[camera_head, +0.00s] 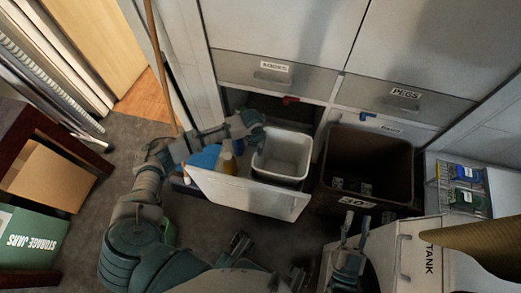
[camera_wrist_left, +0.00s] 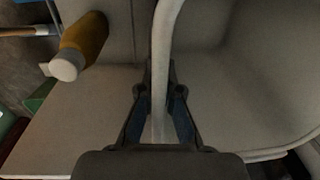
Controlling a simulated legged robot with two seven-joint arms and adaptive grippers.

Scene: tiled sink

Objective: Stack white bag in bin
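An open-topped white liner that looks like the white bag (camera_head: 285,152) sits inside a dark container in the pulled-out white drawer. My left gripper (camera_head: 250,120) is at its far left rim. In the left wrist view the fingers of my left gripper (camera_wrist_left: 160,75) lie close on both sides of the pale rim of the white bag (camera_wrist_left: 240,80) and pinch it. A large dark brown bin (camera_head: 337,165) stands open to the right of the drawer, with a few small items inside. My right gripper (camera_head: 356,222) points up in front of this bin, fingers apart and empty.
The drawer front (camera_head: 240,194) stands out into the room. A yellow-brown bottle (camera_head: 229,163) with a white cap is beside the white bag, near a blue object (camera_head: 204,158). Grey floor is open at left.

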